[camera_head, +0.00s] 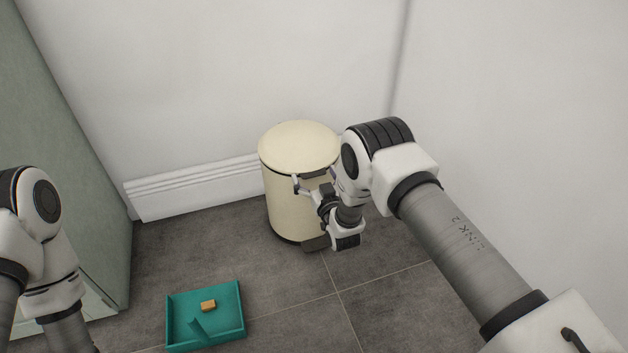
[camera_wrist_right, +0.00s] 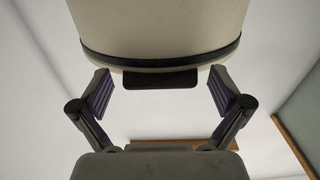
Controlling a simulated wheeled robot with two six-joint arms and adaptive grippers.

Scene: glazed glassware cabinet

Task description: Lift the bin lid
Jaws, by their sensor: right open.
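The cream round bin (camera_head: 289,207) stands on the floor against the wall, upright, with its cream lid (camera_head: 298,146) down. A dark tab (camera_head: 315,174) sticks out at the lid's front edge. My right gripper (camera_head: 314,178) is open at the bin's front, just below lid height. In the right wrist view the dark tab (camera_wrist_right: 160,79) lies between the open fingers of the right gripper (camera_wrist_right: 160,90), with a gap on each side. The bin (camera_wrist_right: 158,25) fills the top of that view. Only part of my left arm shows; its gripper is out of view.
A dark pedal (camera_head: 315,243) sits at the bin's foot. A teal tray (camera_head: 178,320) with a small tan block (camera_head: 208,305) lies on the grey tiled floor. A green cabinet (camera_head: 60,130) stands at the left. White walls close off the back and right.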

